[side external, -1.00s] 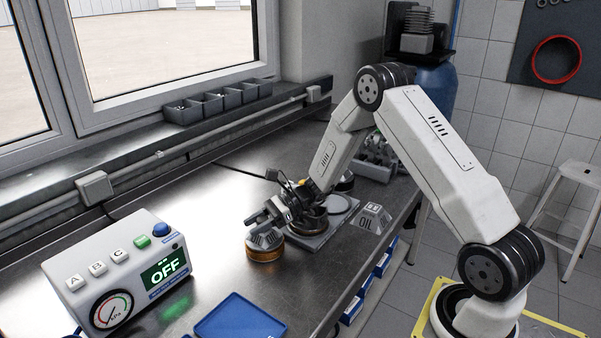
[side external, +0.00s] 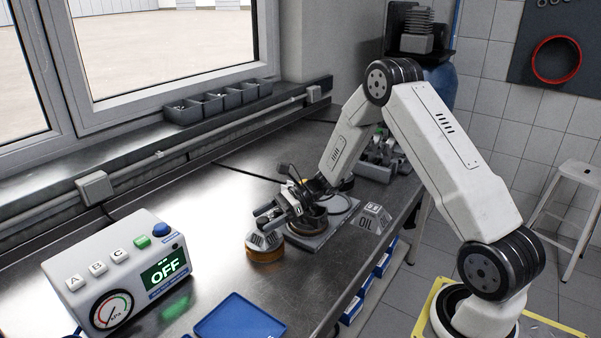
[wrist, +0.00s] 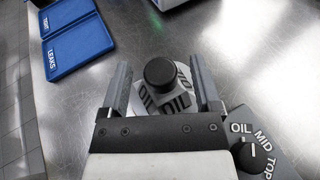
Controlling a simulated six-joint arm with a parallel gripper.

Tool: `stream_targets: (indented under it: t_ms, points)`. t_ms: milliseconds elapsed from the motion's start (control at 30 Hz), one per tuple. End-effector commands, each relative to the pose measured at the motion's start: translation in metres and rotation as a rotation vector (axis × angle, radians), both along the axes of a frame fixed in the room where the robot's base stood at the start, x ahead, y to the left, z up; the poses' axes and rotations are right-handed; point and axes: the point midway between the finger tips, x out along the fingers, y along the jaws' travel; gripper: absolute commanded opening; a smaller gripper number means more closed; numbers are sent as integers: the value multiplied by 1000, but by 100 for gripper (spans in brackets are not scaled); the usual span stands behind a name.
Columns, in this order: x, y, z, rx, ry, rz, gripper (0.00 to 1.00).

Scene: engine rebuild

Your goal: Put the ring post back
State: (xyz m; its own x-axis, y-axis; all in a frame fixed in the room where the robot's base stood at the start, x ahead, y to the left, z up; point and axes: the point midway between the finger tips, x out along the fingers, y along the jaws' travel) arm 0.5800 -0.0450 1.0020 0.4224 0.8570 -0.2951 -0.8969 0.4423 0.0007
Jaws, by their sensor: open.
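A short round post with a grey top marked OIL and an amber base (side external: 266,252) stands upright on the metal bench, and I take it to be the ring post. In the wrist view its black knob (wrist: 160,73) and grey top (wrist: 178,103) show between my fingers. My gripper (wrist: 160,62) is open, with one finger on each side of the knob and a visible gap to each. In the side view my gripper (side external: 263,216) is just above the post, at its upper side. The contact between fingers and post is too small to tell.
A grey plate (side external: 316,243) lies right of the post, partly under my wrist. A grey OIL block (side external: 371,218) sits beyond it. A dial panel marked OIL, MID, TOP (wrist: 262,160) is close by. Blue trays (wrist: 78,45) and a control box (side external: 118,270) stand apart.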

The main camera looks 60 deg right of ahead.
Motion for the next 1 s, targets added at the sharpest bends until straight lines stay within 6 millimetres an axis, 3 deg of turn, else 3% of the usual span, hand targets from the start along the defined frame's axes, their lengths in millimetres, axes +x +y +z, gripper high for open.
stream_targets:
  t_ms: [500,1000]
  points:
    - [-33,-68,23,0,-1,-2,81]
    - [-38,-78,27,0,0,0,81]
